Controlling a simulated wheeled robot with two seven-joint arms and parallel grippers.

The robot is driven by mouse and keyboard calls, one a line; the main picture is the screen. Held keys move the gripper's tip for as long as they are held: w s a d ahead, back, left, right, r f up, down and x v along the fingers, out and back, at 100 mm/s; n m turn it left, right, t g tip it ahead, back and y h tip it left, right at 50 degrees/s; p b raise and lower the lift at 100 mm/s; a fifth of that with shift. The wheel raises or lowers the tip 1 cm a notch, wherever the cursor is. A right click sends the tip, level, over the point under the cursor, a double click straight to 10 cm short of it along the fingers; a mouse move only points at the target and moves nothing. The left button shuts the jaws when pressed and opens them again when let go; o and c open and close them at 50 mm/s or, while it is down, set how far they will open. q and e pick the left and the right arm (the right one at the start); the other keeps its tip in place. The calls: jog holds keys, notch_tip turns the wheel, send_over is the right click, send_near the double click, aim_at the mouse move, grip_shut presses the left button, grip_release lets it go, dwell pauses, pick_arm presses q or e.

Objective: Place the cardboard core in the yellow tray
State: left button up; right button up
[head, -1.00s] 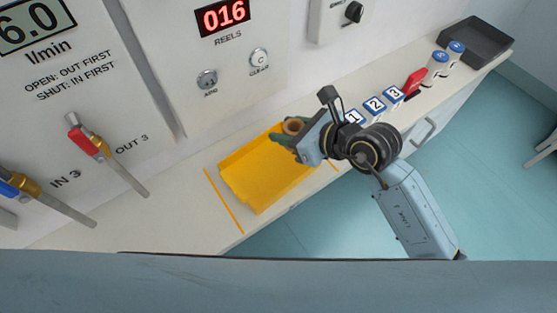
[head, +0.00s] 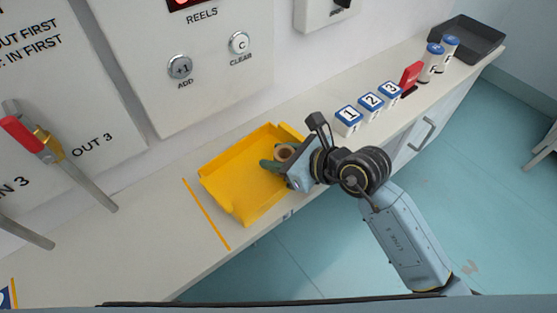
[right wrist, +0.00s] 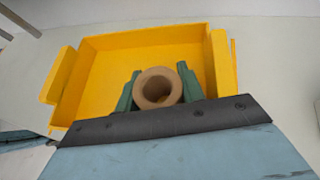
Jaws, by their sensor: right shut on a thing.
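The yellow tray (head: 238,185) sits on the counter between orange lines. My right gripper (head: 277,160) is over the tray's right side, with its green fingers shut on the cardboard core (head: 284,152), a short brown tube. In the right wrist view the core (right wrist: 158,88) stands between the two green fingers (right wrist: 158,90), its open end facing the camera, with the yellow tray (right wrist: 100,65) behind and below it. Whether the core touches the tray floor I cannot tell. My left gripper is not in view.
White blocks numbered 1, 2 and 3 (head: 370,103) stand right of the tray, with a red part (head: 411,74), white bottles with blue caps (head: 432,62) and a dark tray (head: 468,38) beyond. The wall panel (head: 190,60) rises behind. The counter left of the tray is clear.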

jog(key=shift+a, duration=0.2)
jog(key=shift+d, duration=0.15)
jog(key=shift+f, duration=0.1)
jog(key=o, duration=0.7)
jog(key=shift+r, duration=0.25)
jog(key=p+v, duration=0.1)
jog(key=v, duration=0.3)
jog(key=shift+d, duration=0.1)
jog(key=p+v, duration=0.1)
jog(key=v, duration=0.5)
jog(key=shift+s+d+r, duration=0.1)
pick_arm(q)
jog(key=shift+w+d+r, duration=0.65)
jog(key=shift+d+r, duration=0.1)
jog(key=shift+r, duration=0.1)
pick_arm(e)
jog(key=shift+s+d+r, duration=0.35)
jog(key=shift+s+d, duration=0.05)
jog(key=shift+d, duration=0.05)
